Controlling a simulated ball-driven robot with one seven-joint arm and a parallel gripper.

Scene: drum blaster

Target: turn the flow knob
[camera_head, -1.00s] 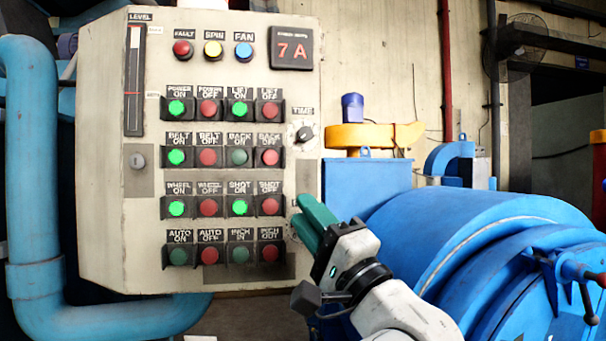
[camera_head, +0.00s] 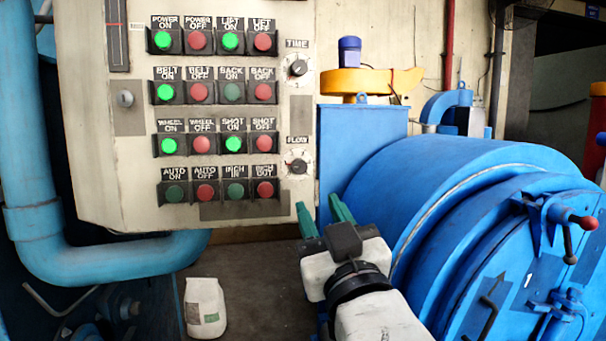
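The flow knob (camera_head: 298,167) is a small dark round knob on a pale dial under the label FLOW. It sits at the lower right edge of the beige control panel (camera_head: 118,185). My gripper (camera_head: 320,214) has two green fingers pointing up, spread apart with nothing between them. It is below and slightly right of the flow knob, apart from it in the picture. A similar time knob (camera_head: 298,68) sits higher on the same panel edge.
Rows of lit and unlit push buttons (camera_head: 232,145) lie left of the knob. The large blue drum machine (camera_head: 440,190) stands close on the right. A blue pipe (camera_head: 130,255) bends below the panel, and a white bag (camera_head: 205,307) stands on the floor.

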